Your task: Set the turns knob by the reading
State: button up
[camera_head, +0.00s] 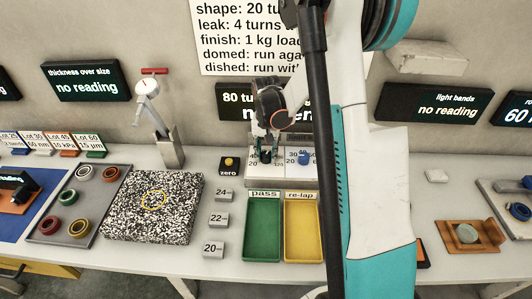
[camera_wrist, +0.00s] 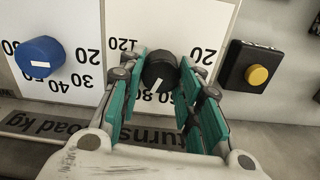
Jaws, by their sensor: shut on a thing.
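The black turns knob (camera_wrist: 160,72) stands on a white dial (camera_wrist: 195,30) in the wrist view, which shows the panel upside down. My gripper (camera_wrist: 160,80) is shut on the knob, with teal finger pads on both sides. The knob's white mark points down, near the partly hidden 80 and 60; 120 and 20 also show. In the head view my gripper (camera_head: 266,154) is at the panel's left dial. A blue load knob (camera_wrist: 40,57) stands beside it, also in the head view (camera_head: 304,157).
A yellow zero button (camera_wrist: 257,75) sits close beside the dial. A green pass tray (camera_head: 263,230) and a yellow re-lap tray (camera_head: 301,232) lie before the panel. A partly hidden notice (camera_head: 245,40) lists turns and loads. A speckled plate (camera_head: 130,225) lies left.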

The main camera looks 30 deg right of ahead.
aim_at(267, 154)
jog(key=m, duration=0.4)
jog(key=shift+m, duration=0.3)
jog(key=m, duration=0.4)
jog(key=shift+s+m, duration=0.1)
jog(key=shift+m, duration=0.2)
jog(key=o, duration=1)
jog(key=shift+o, duration=0.2)
notch_tip(267, 154, up, 12)
dwell(0.4)
